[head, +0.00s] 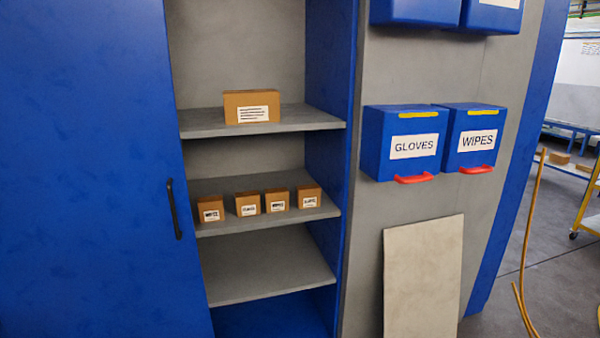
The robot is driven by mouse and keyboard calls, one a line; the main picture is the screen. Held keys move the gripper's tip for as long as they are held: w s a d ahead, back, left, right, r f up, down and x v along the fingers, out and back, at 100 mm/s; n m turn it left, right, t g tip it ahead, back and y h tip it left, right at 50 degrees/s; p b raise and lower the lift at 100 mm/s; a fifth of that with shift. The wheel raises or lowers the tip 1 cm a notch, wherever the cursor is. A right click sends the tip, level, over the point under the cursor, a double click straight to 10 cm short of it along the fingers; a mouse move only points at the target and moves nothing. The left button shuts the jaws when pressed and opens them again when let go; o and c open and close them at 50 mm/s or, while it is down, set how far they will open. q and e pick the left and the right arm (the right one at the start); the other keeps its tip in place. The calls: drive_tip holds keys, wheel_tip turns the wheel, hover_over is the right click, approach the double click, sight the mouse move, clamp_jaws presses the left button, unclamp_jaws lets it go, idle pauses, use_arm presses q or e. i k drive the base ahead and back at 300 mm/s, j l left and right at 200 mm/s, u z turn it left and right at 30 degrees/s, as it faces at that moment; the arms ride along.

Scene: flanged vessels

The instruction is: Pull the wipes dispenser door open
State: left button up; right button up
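The wipes dispenser (475,138) is a blue box on the grey wall panel at the right, with a white label reading WIPES. Its red handle (477,169) sits at the lower front edge, and a yellow strip runs along the top of its front. The door appears shut. The gloves dispenser (404,143), a like blue box with its own red handle (413,179), is close beside it on the left. Neither of my grippers shows in the head view.
A blue cabinet door (90,170) with a black handle (174,209) fills the left. Grey shelves (262,275) hold brown cartons (252,107). A beige board (422,275) leans below the dispensers. Yellow-brown curved tubing (527,250) stands at the right.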

sight(476, 134)
drive_tip(key=u, duration=1.35)
drive_tip(key=k+z, duration=0.15)
drive_tip(key=z, duration=2.2)
drive_tip(key=i+z, duration=0.15)
drive_tip(key=z, duration=0.2)
drive_tip(key=i+j+z, duration=0.15)
drive_tip(key=z, duration=0.2)
drive_tip(key=i+j+z, duration=0.1)
drive_tip(key=z, duration=0.25)
